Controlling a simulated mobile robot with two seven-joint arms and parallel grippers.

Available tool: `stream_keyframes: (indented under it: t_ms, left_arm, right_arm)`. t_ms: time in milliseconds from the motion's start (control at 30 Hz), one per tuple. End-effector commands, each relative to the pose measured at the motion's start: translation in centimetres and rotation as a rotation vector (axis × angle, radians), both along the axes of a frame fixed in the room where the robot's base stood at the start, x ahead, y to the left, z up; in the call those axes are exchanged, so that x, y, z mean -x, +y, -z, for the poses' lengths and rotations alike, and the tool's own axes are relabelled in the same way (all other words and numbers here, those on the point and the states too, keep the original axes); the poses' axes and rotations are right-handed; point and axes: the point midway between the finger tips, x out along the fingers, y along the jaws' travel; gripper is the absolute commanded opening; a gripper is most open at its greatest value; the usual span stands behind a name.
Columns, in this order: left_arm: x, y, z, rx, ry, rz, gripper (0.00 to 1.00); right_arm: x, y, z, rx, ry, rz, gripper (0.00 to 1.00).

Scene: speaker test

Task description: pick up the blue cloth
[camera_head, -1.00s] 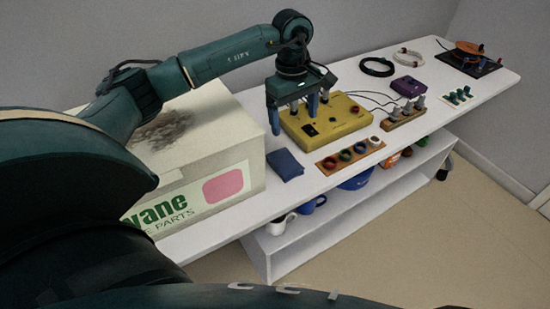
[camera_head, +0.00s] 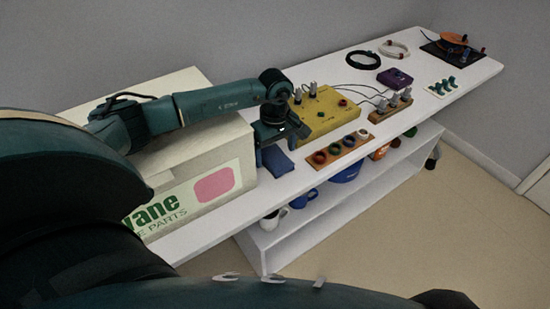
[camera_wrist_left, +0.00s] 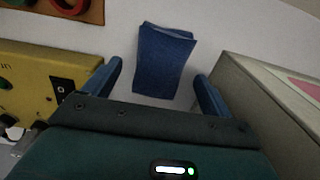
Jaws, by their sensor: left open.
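My left gripper (camera_head: 272,143) is open and empty, close to the cloth's far side in the head view. In the left wrist view the left gripper (camera_wrist_left: 158,85) has its fingers spread wider than the cloth. I cannot tell the exact height of the fingertips above the table. My right gripper is not in view.
A large white box (camera_head: 215,146) stands close on the left of the cloth. A yellow device (camera_head: 325,115) stands close on the right, behind the wooden ring strip (camera_head: 338,151). A lower shelf (camera_head: 300,232) holds mugs and a blue bowl.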

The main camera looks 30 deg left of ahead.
Motion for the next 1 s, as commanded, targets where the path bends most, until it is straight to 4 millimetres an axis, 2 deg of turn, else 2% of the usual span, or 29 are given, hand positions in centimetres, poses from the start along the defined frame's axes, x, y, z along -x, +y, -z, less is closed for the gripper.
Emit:
stream_keyframes:
  t_ms: [133, 367, 900, 1000]
  left_arm:
    - [0.01, 0.03, 1.30, 0.001, 0.000, 0.000, 0.85]
    - [-0.02, 0.06, 1.39, 0.000, 0.000, 0.000, 0.85]
    - [-0.03, 0.06, 1.34, 0.000, -0.001, -0.001, 0.40]
    - [-0.03, 0.06, 1.33, 0.000, -0.001, -0.001, 0.37]
  right_arm:
    - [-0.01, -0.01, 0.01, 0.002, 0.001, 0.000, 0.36]
    - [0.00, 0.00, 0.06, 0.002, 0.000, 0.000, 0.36]
    - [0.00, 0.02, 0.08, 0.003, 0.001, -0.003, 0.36]
    - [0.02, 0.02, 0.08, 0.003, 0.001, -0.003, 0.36]
